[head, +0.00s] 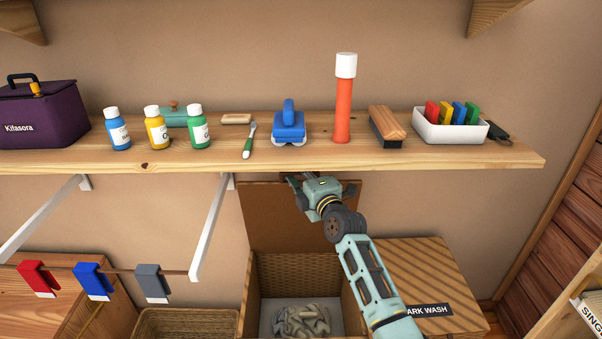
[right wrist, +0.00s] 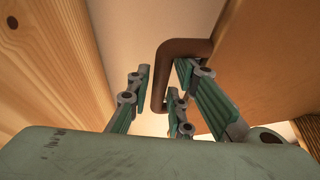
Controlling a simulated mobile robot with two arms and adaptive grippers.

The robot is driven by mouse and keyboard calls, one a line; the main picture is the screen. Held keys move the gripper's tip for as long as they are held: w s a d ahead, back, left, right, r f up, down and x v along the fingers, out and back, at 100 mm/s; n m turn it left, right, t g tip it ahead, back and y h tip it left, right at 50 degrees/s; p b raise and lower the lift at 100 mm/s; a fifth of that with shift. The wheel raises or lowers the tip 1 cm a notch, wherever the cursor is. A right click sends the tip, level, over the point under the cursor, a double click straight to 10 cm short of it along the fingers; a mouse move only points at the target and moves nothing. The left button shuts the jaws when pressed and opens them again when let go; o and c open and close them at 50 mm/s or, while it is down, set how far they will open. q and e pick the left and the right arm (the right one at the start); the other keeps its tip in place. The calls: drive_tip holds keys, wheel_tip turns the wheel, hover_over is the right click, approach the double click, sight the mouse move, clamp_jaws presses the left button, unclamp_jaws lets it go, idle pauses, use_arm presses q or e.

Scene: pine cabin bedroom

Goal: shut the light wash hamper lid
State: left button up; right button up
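The light wash hamper (head: 250,295) stands open below the shelf, with grey cloth (head: 302,320) inside. Its lid (head: 280,228) stands raised near the wall behind the hamper; the lid also shows at the right of the right wrist view (right wrist: 275,55). My right gripper (head: 293,181) is at the upper part of the lid, just under the shelf's front edge. In the right wrist view, its fingers (right wrist: 155,98) are apart, with the lid's brown bent handle (right wrist: 180,47) between them. A gap shows between handle and left finger. My left gripper is not seen.
The pine shelf (head: 300,158) overhangs close above, carrying bottles, brushes and a purple box (head: 42,115). The closed dark wash hamper (head: 425,275) stands at the right. A wicker basket (head: 190,325) and hanging clips (head: 92,281) are at the left, near white shelf brackets (head: 210,230).

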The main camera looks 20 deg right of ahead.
clamp_jaws()
drive_tip(key=shift+s+f, duration=0.1)
drive_tip(key=shift+s, duration=0.05)
